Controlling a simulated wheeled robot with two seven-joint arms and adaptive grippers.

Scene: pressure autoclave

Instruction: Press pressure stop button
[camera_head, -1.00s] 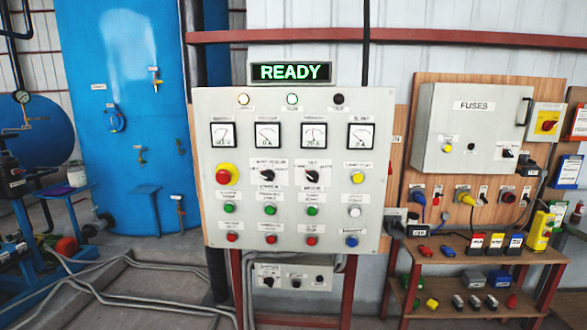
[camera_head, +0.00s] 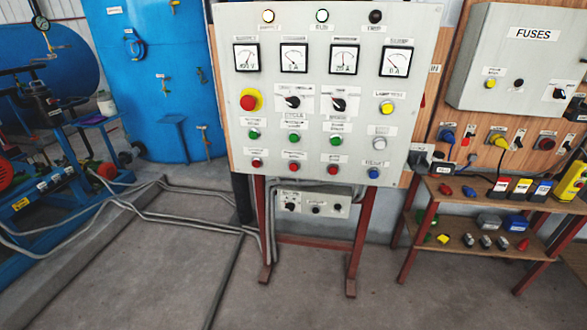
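The grey control panel (camera_head: 318,100) stands on red legs in front of me. Its bottom row holds a left red button (camera_head: 257,162), a middle red button (camera_head: 294,167), a right red button (camera_head: 333,170) and a blue button (camera_head: 374,173). Small labels sit above them, too blurred to tell surely which red one is the pressure stop button. Above are a left green button (camera_head: 253,134), a middle green button (camera_head: 293,138), a right green button (camera_head: 336,140) and a white button (camera_head: 380,142). Neither gripper is in view.
A red emergency knob on a yellow base (camera_head: 249,101) sits at the panel's left. A fuse box (camera_head: 520,60) and a wooden shelf (camera_head: 455,190) stand to the right. Grey pipes (camera_head: 150,200) run along the floor at left. Floor before the panel is clear.

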